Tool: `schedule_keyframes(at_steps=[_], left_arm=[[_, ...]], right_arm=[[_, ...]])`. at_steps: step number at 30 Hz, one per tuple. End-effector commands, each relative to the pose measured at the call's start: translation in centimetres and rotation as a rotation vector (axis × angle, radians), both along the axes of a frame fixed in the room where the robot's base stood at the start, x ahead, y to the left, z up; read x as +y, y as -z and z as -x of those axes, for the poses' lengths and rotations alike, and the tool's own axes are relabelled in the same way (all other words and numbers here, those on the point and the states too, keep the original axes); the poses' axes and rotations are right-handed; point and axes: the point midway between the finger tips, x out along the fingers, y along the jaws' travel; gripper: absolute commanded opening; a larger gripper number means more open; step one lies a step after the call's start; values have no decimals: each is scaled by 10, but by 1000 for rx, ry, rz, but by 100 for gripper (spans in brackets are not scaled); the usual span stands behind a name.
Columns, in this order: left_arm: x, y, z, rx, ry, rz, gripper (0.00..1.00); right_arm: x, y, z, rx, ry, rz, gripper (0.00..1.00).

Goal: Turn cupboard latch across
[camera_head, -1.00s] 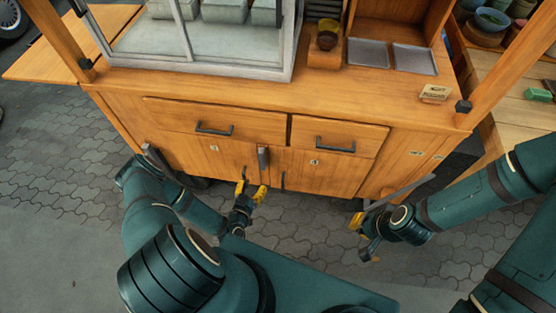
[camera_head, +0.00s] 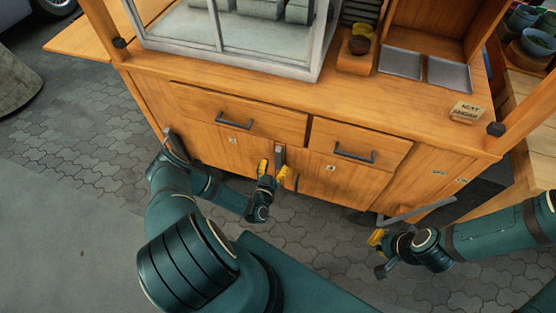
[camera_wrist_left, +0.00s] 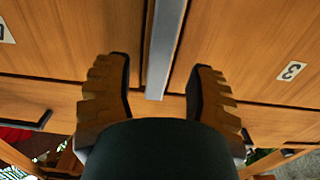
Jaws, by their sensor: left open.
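The cupboard latch (camera_head: 279,157) is a short grey bar standing upright over the seam between the two lower wooden doors. My left gripper (camera_head: 271,168) is at the latch, in front of the doors. In the left wrist view the latch (camera_wrist_left: 165,45) lies between the two open fingers (camera_wrist_left: 160,75), with a gap visible on either side. Nothing is gripped. My right gripper (camera_head: 379,253) is at the cart's lower right, away from the latch; its fingers look apart and empty.
Dark handles sit on the left drawer (camera_head: 233,124) and right drawer (camera_head: 354,157) above the doors. The countertop holds a glass case (camera_head: 225,45), metal trays (camera_head: 400,61) and a small sign (camera_head: 467,111). Paved ground (camera_head: 320,240) is open in front.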

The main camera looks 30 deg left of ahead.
Motion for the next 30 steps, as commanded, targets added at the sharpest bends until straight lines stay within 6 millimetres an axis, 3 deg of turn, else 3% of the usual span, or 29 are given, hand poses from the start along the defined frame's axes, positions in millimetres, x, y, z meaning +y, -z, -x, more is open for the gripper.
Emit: schedule_keyframes(at_steps=[7,19,20,24,30], left_arm=[[7,1,-30,-1,0,-1,55],[9,0,-36,1,0,0,55],[8,0,-36,1,0,0,50],[8,0,-36,1,0,0,1],[8,0,-36,1,0,0,0]], right_arm=[[0,7,-1,-4,1,0,0],[0,8,-2,-4,1,0,0],[0,8,-2,-4,1,0,0],[0,8,-2,-4,1,0,0],[0,8,-1,-4,1,0,0]])
